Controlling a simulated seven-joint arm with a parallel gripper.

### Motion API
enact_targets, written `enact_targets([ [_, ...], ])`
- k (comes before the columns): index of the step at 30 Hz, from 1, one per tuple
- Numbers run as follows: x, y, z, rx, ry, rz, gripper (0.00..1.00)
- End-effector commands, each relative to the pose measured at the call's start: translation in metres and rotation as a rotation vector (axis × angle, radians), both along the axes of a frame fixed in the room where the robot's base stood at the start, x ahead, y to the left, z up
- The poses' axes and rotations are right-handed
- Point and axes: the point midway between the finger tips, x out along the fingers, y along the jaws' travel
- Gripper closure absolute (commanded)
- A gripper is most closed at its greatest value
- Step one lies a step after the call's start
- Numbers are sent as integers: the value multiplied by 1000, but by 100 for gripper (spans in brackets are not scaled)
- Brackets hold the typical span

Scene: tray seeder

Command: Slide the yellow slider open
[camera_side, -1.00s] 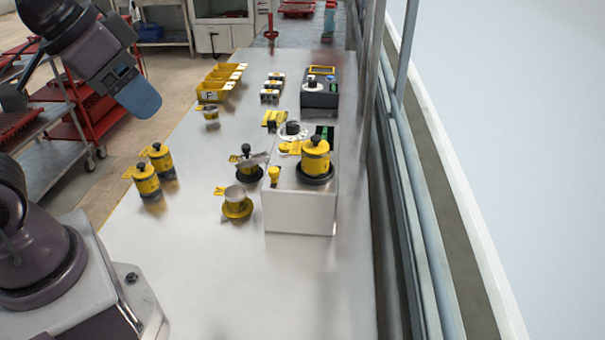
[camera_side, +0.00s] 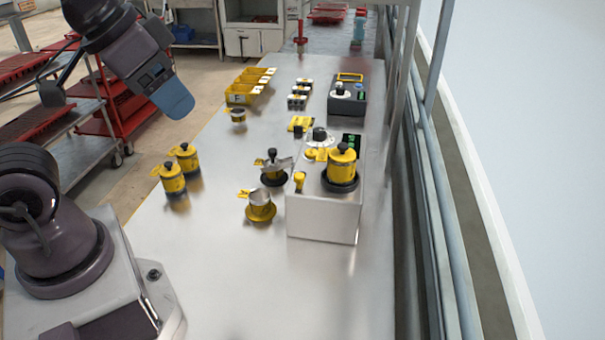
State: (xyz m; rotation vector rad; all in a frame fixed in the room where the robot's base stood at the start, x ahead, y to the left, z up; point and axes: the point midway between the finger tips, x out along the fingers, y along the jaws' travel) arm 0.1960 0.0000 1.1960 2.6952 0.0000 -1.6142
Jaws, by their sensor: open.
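My gripper (camera_side: 172,99), with a blue end, hangs at the upper left, beyond the left edge of the bench and far from the white box. It holds nothing that I can see; its separate fingers cannot be made out. The white box (camera_side: 322,215) stands on the right side of the bench. A small upright yellow piece (camera_side: 299,181) sits at the box's left edge and looks like the slider, but I cannot be sure.
Two yellow canisters (camera_side: 173,180) stand at the left of the steel bench (camera_side: 230,275). A metal cup (camera_side: 260,198) on a yellow saucer and a black-based pot (camera_side: 273,170) stand left of the box. Yellow bins (camera_side: 241,97) and a dark device (camera_side: 346,101) are farther back. The front bench is clear.

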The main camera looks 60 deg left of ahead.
Motion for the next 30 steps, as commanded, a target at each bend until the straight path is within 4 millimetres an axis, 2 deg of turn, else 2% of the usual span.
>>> enact_targets([
  [12,0,0,0,0,0,0,41],
  [13,0,0,0,0,0,0,44],
  [17,2,-2,-5,2,27,-9,73],
  [20,7,-7,-20,22,105,-39,96],
  [21,12,-9,-27,49,144,-66,100],
  [23,21,-12,-41,127,201,-178,100],
  [30,63,-27,-91,558,349,-1077,100],
])
